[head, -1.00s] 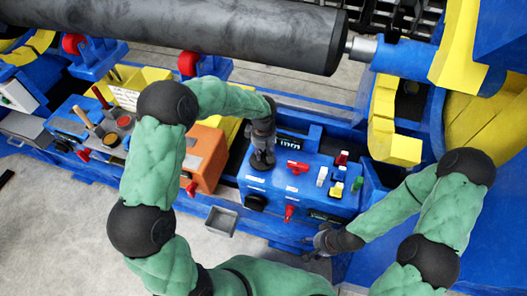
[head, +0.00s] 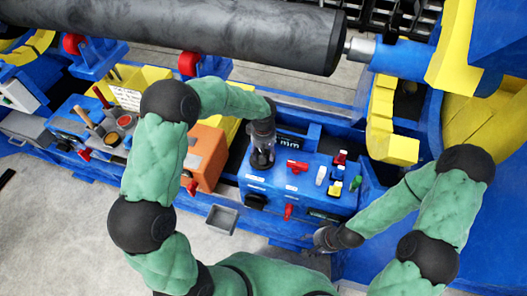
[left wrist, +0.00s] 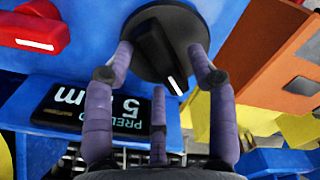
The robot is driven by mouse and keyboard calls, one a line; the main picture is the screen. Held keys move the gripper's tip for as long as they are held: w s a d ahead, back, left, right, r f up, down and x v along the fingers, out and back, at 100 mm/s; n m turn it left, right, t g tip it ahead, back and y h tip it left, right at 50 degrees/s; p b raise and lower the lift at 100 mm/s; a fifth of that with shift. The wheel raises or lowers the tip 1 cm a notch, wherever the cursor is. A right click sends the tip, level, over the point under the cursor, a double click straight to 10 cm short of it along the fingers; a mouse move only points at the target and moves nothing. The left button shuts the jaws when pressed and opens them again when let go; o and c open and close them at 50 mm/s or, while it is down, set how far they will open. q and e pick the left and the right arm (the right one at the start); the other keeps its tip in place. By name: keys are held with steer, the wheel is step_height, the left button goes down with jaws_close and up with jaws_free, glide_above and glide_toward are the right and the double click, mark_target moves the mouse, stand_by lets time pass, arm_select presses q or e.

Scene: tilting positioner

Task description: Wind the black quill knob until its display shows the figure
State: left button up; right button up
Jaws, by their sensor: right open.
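The black quill knob (left wrist: 170,22) is a round dial with a raised bar and a white pointer line, on a blue face in the left wrist view. My left gripper (left wrist: 160,62) has its fingers spread around the knob, with gaps beside the bar; contact is unclear. The dark display (left wrist: 100,108) beside it reads "PREL…" and a figure with a 5 and "m", partly covered by a finger. In the head view the left gripper (head: 262,152) hides the knob on the blue console; the display (head: 289,143) shows "mm". My right gripper (head: 325,240) is open and empty by the console's front.
Red switch handles (head: 297,167) and small coloured switches (head: 337,187) stand on the console, right of the left gripper. Another black knob (head: 256,202) is on its front. An orange box (head: 207,155) stands to the left. A large grey cylinder (head: 200,30) spans the back.

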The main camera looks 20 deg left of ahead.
arm_select(q)
steer(key=shift+r, duration=0.15)
step_height(320, 180, up, 12)
stand_by(0.5)
steer(key=shift+f, duration=0.2)
